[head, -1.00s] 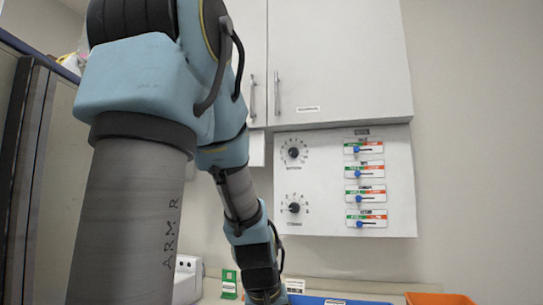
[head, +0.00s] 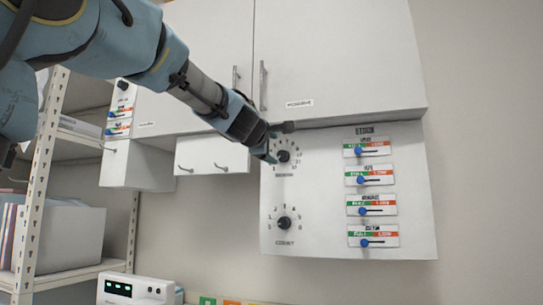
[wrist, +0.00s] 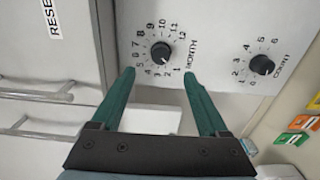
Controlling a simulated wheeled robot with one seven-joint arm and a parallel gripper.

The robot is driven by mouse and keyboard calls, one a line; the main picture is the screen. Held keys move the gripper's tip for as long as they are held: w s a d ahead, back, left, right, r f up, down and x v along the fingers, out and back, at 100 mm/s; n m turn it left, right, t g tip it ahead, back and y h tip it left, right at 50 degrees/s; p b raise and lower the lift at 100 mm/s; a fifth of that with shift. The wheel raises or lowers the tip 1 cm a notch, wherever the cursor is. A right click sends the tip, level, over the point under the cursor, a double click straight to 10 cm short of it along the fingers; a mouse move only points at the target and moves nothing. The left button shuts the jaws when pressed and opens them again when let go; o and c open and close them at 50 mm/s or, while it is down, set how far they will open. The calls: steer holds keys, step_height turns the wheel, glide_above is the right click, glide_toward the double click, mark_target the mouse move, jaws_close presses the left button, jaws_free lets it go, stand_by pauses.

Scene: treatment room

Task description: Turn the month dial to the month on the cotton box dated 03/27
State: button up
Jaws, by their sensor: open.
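The month dial (head: 283,157) is a black round knob on a white panel, ringed by numbers. In the wrist view the month dial (wrist: 160,53) has the numbers 1 to 12 and the word MONTH beside it. I cannot tell which number its pointer marks. My gripper (head: 280,143) is up at the panel, at the month dial. In the wrist view my gripper (wrist: 158,78) is open and empty, its green fingers spread either side of the dial's line, with the knob just beyond the tips. No cotton box with a readable date is in view.
A second knob, the COUNT dial (head: 283,223), is below the month dial. Several blue sliders (head: 364,180) with green and red labels are to the right. Cupboard doors (head: 340,60) with handles are above. A white device (head: 135,291) and a shelf rack (head: 85,215) are at left.

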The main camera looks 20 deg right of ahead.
mark_target(281, 155)
steer(key=p+x, duration=0.2)
steer(key=x, duration=0.5)
steer(key=shift+w+d, duration=0.1)
steer(key=shift+d, duration=0.05)
steer(key=shift+p+x, duration=0.4)
steer(key=shift+x, duration=0.4)
jaws_close()
